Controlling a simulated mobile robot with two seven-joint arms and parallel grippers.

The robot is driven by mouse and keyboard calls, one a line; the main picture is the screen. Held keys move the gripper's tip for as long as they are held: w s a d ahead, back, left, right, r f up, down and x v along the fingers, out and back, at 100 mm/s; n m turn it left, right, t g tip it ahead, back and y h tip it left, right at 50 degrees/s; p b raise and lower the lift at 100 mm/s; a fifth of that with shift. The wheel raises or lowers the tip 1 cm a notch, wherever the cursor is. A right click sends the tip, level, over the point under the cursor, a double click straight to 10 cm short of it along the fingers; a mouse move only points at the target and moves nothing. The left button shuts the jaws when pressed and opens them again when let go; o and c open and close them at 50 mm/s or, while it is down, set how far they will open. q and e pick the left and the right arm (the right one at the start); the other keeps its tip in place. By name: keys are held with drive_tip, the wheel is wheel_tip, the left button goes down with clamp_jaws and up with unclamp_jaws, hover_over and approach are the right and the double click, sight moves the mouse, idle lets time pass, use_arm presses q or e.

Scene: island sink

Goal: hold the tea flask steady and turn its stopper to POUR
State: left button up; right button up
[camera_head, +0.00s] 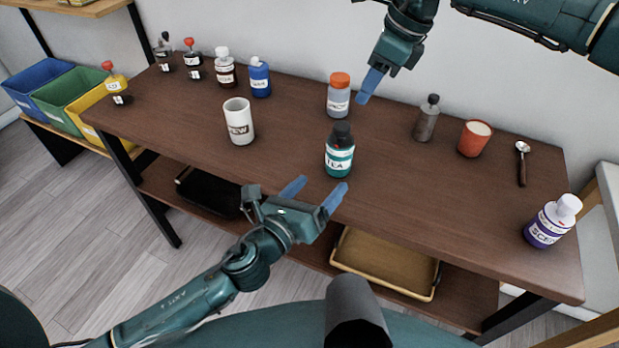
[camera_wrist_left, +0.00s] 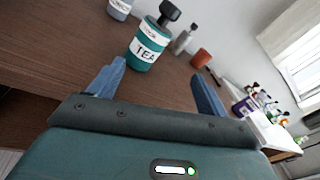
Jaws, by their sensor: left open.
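The tea flask (camera_head: 339,158) stands upright near the middle of the table, a teal bottle with a white TEA label and a black stopper (camera_head: 341,133). It also shows in the left wrist view (camera_wrist_left: 147,47), beyond the fingers. The stopper's setting is too small to read. My left gripper (camera_head: 321,191) is open and empty, in front of the flask and apart from it. My right gripper (camera_head: 371,85) is up at the back, above and beyond the flask, holding nothing that I can see; its fingers overlap, so its opening is unclear.
A white mug (camera_head: 239,121) stands left of the flask. An orange-capped bottle (camera_head: 338,95) stands behind it. A grey bottle (camera_head: 427,118), an orange cup (camera_head: 474,138), a spoon (camera_head: 522,162) and a purple bottle (camera_head: 552,222) are to the right. Several bottles line the back left.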

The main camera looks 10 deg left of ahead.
sight(345, 142)
use_arm(q)
drive_tip(key=w+m, duration=0.1)
drive_tip(key=a+m, duration=0.1)
drive_tip(key=m, duration=0.1)
drive_tip(key=shift+w+r+m, duration=0.2)
drive_tip(key=shift+w+m, duration=0.1)
drive_tip(key=shift+w, duration=0.05)
drive_tip(key=shift+w+m, duration=0.25)
drive_tip(key=shift+m, duration=0.15)
drive_tip(key=shift+w+r, duration=0.1)
drive_tip(key=shift+w, duration=0.2)
drive_tip(key=x, duration=1.2)
drive_tip(key=shift+w+d+r, duration=0.1)
drive_tip(key=shift+d+r, duration=0.05)
drive_tip(key=shift+r, duration=0.1)
drive_tip(key=shift+c, duration=0.4)
drive_tip(key=c, duration=1)
drive_tip(key=shift+c, duration=0.2)
